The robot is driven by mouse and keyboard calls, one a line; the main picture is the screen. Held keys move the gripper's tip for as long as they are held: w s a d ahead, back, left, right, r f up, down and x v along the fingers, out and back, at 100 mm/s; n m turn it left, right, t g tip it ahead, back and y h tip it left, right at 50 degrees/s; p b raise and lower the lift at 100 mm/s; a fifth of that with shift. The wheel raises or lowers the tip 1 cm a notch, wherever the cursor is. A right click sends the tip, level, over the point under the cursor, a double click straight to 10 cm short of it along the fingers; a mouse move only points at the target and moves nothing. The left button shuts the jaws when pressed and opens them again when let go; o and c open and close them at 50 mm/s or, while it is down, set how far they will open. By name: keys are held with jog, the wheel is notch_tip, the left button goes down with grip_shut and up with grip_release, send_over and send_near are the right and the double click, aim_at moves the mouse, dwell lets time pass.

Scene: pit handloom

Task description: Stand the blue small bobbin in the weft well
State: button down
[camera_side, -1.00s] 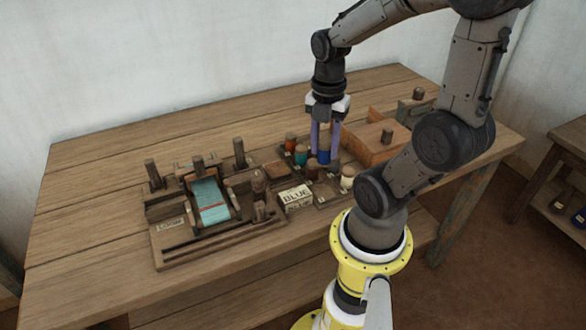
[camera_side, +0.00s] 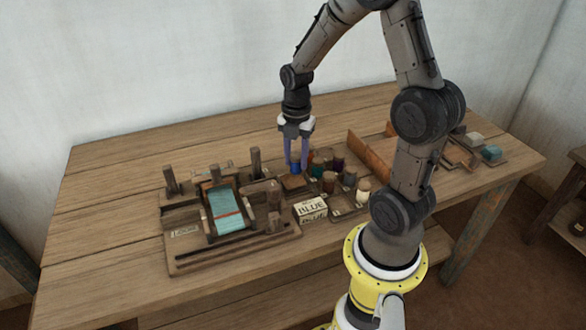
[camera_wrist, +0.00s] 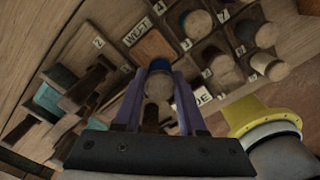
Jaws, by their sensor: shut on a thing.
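My gripper (camera_side: 297,168) is shut on the blue small bobbin (camera_side: 295,163). In the wrist view the bobbin (camera_wrist: 158,65) sits between the purple fingers, its blue thread and pale wooden end showing. The weft well appears as a brown square (camera_side: 293,182) between the loom and the bobbin rack. In the wrist view it is the brown square (camera_wrist: 155,47) beside a label reading WEFT. The bobbin is held above the table close to this square. I cannot tell the exact gap or whether they touch.
A rack of several coloured bobbins (camera_side: 329,182) stands just right of my gripper. The loom with teal cloth (camera_side: 227,208) and upright posts is at left. A box marked BLUE (camera_side: 311,208) lies in front. The table's back left is clear.

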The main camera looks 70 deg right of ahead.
aim_at(293, 169)
jog(key=shift+w+d+f, duration=0.25)
jog(key=shift+w+f, duration=0.15)
jog(key=shift+f, duration=0.15)
jog(key=shift+w+d+f, duration=0.1)
jog(key=shift+w+f, duration=0.1)
jog(key=shift+f, duration=1.55)
jog(key=shift+f, duration=0.1)
jog(key=shift+c, duration=2.4)
grip_release()
